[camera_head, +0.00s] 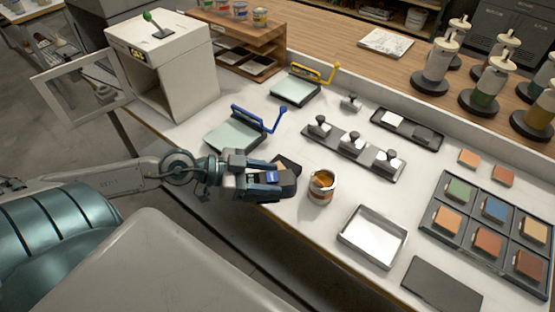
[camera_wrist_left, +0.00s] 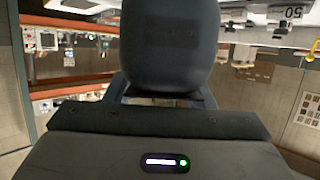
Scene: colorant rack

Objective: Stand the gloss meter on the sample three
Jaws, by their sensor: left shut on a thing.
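My left gripper (camera_head: 280,183) is shut on a small dark device with a blue top, which seems to be the gloss meter (camera_head: 272,177). It is at the near edge of the bench, left of an open paint can. The fingers partly hide it. In the left wrist view a large dark rounded body (camera_wrist_left: 168,45) fills the top middle; I cannot tell whether it is the meter. Green, blue and orange-brown samples sit in a dark tray (camera_head: 426,232) at the right, well away from the gripper. No readable label shows which is sample three. My right gripper is not in view.
The paint can (camera_head: 320,187) stands close right of the gripper. A shallow metal tray (camera_head: 372,237) and a dark flat plate (camera_head: 442,286) lie between it and the samples.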

